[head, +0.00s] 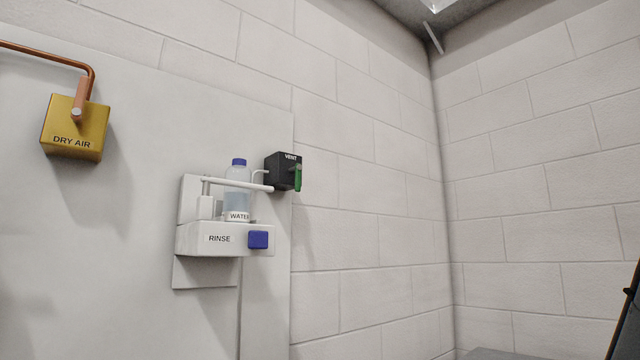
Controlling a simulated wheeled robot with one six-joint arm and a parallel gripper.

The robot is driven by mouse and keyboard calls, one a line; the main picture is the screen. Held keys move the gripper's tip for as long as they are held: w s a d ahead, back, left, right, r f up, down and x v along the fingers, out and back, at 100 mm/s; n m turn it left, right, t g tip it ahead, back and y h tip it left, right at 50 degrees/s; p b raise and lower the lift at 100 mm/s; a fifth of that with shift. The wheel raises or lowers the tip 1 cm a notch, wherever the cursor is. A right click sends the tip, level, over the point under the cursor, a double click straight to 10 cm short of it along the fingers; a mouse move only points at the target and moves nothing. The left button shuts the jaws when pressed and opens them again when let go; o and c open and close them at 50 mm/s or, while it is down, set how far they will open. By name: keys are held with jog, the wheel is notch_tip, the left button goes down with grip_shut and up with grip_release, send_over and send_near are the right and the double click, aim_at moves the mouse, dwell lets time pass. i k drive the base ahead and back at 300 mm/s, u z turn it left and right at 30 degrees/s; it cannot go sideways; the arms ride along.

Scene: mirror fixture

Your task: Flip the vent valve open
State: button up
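The vent valve (282,173) is a small black box marked VENT, mounted at the right edge of the pale wall panel in the head view. A green lever (298,177) sits on its right face and stands about vertical. A thin pale tube runs from the box's left side toward the water bottle. My gripper is not in view, and nothing touches the lever.
Left of the valve, a white rinse unit (200,241) with a blue button (258,240) holds a water bottle (238,188) behind a white rail (235,184). A yellow DRY AIR box (75,128) with a copper pipe (50,49) is upper left. The block wall right of the valve is bare.

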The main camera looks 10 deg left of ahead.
aim_at(297, 169)
jog(key=u, duration=0.5)
jog(key=i, duration=0.7)
jog(key=u, duration=0.25)
jog(key=k, duration=0.95)
jog(key=u, duration=0.35)
